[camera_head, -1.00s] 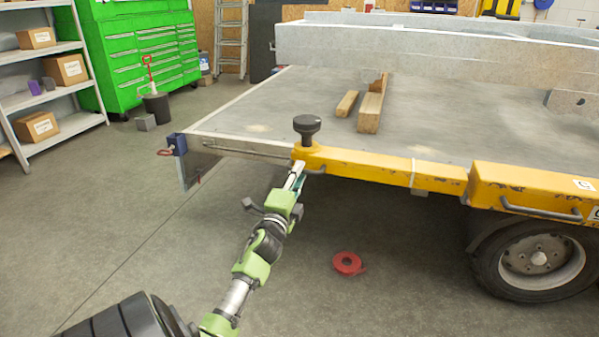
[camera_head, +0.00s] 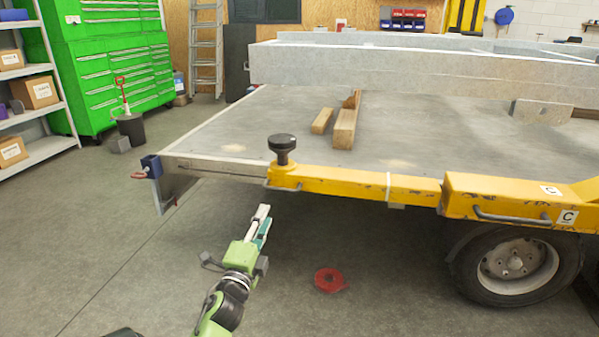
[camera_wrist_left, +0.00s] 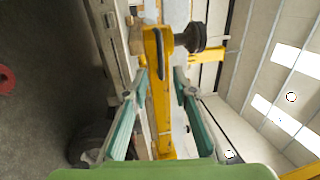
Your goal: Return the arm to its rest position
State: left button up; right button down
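My left arm comes in from the bottom of the head view. Its green left gripper (camera_head: 263,226) is in the air in front of the trailer's edge, below the yellow side beam (camera_head: 345,183), and apart from it. In the left wrist view the two fingers (camera_wrist_left: 157,92) stand wide apart with nothing between them. Beyond them the yellow beam end (camera_wrist_left: 153,50) and the black knob (camera_wrist_left: 190,38) show. The black knob also stands upright on the beam corner in the head view (camera_head: 282,146). My right gripper is not in view.
The trailer deck (camera_head: 225,135) carries wooden blocks (camera_head: 344,130) and a grey metal frame (camera_head: 400,68). A trailer wheel (camera_head: 515,264) stands at right. A red tape roll (camera_head: 329,280) lies on the floor. The floor at left is clear up to the shelves (camera_head: 50,146).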

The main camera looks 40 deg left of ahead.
pick_arm(q)
jog(key=shift+f, duration=0.1)
